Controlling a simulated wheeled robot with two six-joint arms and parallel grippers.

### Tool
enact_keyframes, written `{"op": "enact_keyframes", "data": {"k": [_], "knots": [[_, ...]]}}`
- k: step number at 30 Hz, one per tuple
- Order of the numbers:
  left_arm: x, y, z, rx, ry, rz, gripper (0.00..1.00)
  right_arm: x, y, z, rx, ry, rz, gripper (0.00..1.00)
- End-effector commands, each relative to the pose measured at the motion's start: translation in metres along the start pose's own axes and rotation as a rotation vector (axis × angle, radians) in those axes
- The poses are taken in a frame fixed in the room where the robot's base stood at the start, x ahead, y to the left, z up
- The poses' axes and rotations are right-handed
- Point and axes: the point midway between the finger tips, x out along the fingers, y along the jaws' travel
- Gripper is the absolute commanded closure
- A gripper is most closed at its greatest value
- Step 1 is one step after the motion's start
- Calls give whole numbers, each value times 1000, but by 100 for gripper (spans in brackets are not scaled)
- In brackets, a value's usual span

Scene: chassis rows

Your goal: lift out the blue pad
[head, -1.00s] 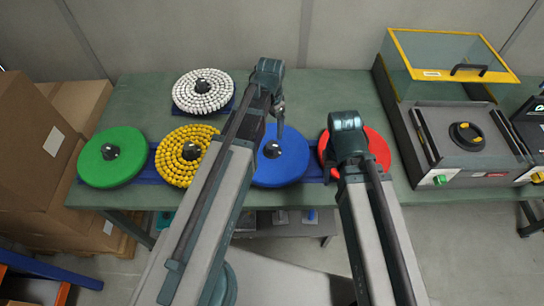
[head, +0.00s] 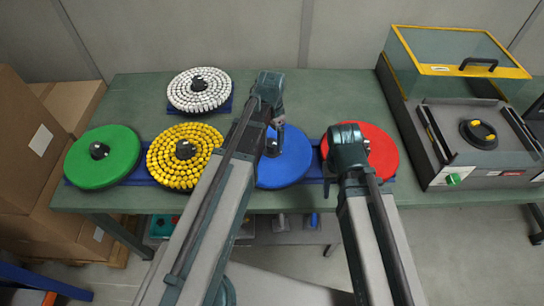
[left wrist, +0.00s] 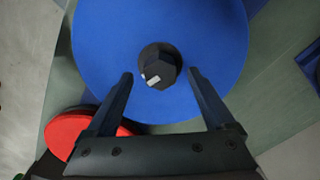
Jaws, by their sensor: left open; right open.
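The blue pad (head: 288,167) is a round disc on the green table, between the yellow and red pads, partly hidden by my left arm in the head view. In the left wrist view the blue pad (left wrist: 200,40) fills the upper middle, with a dark faceted knob (left wrist: 158,66) at its centre. My left gripper (head: 274,145) is over the pad near the knob. In the wrist view its open fingers (left wrist: 160,76) lie on either side of the knob, with gaps and nothing held. My right gripper is hidden behind its own arm, near the red pad (head: 375,145).
A yellow beaded pad (head: 200,165), a green pad (head: 85,165) and a white beaded pad (head: 215,92) lie to the left. A machine with a raised clear lid (head: 455,66) stands at the right. Cardboard boxes (head: 30,150) stand left of the table (head: 310,95).

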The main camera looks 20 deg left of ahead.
Motion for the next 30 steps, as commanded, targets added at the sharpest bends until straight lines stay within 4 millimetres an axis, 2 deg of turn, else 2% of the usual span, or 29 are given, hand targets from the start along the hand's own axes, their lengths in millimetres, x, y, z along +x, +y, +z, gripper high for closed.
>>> {"op": "enact_keyframes", "data": {"k": [1,6,15,17,30], "knots": [[13,0,0,0,0,0,12,13,-1,-1,0,0,0,50],[32,0,-1,0,0,0,12,31,-3,-2,0,0,0,50],[32,0,0,0,0,0,12,32,-3,-2,0,0,0,50],[32,0,0,0,0,0,21,32,-3,-2,0,0,0,50],[32,0,0,0,0,0,100,32,-3,-2,0,0,0,50]]}}
